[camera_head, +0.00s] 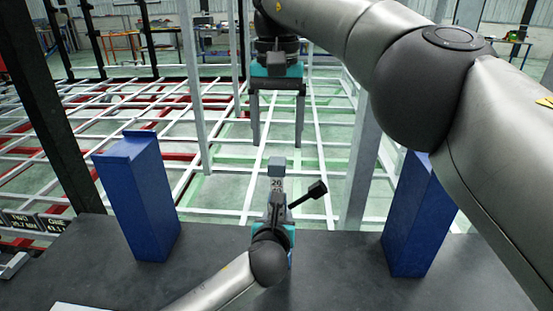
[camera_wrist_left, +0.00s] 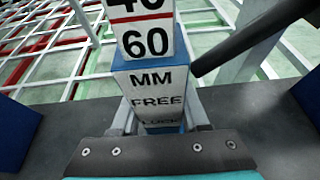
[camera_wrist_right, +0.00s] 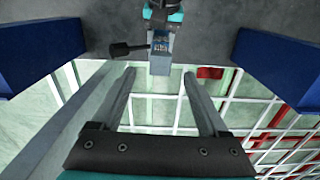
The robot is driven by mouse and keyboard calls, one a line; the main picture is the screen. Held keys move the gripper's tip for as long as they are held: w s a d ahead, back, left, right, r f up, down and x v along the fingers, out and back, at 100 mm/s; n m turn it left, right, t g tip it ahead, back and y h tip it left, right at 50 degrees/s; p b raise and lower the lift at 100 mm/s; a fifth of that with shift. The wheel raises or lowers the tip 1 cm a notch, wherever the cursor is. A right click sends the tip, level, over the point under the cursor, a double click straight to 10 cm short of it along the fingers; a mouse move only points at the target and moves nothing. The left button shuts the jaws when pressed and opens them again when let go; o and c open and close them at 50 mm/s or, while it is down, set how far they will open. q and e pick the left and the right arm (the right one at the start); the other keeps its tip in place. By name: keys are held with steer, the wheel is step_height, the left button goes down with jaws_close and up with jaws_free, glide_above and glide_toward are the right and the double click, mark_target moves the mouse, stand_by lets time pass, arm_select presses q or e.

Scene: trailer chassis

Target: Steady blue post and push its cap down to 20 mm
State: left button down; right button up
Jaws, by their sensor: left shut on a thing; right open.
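The blue post (camera_wrist_left: 148,66) stands upright between the fingers of my left gripper (camera_wrist_left: 158,112), which is shut on it low down. Its front bears a label reading "MM FREE" and a white scale (camera_wrist_left: 145,40) marked 40 and 60. In the head view a grey-blue cap (camera_head: 277,163) tops the white scale, with 20 showing just below it. A black lever (camera_head: 309,193) sticks out to the right. My right gripper (camera_head: 277,142) is open and empty, pointing down above and beyond the cap. In the right wrist view the cap (camera_wrist_right: 160,66) lies beyond the fingers, untouched.
Blue blocks stand on the dark bench (camera_head: 335,275) to the left (camera_head: 140,200) and right (camera_head: 415,225) of the post. Behind the bench is a white and red chassis frame. Dark plates with lettering (camera_head: 35,222) stand at the left edge. My right arm covers the upper right.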

mark_target(277, 186)
step_height(277, 186, down, 12)
steer(key=shift+r, duration=0.1)
stand_by(0.5)
jaws_close()
stand_by(0.6)
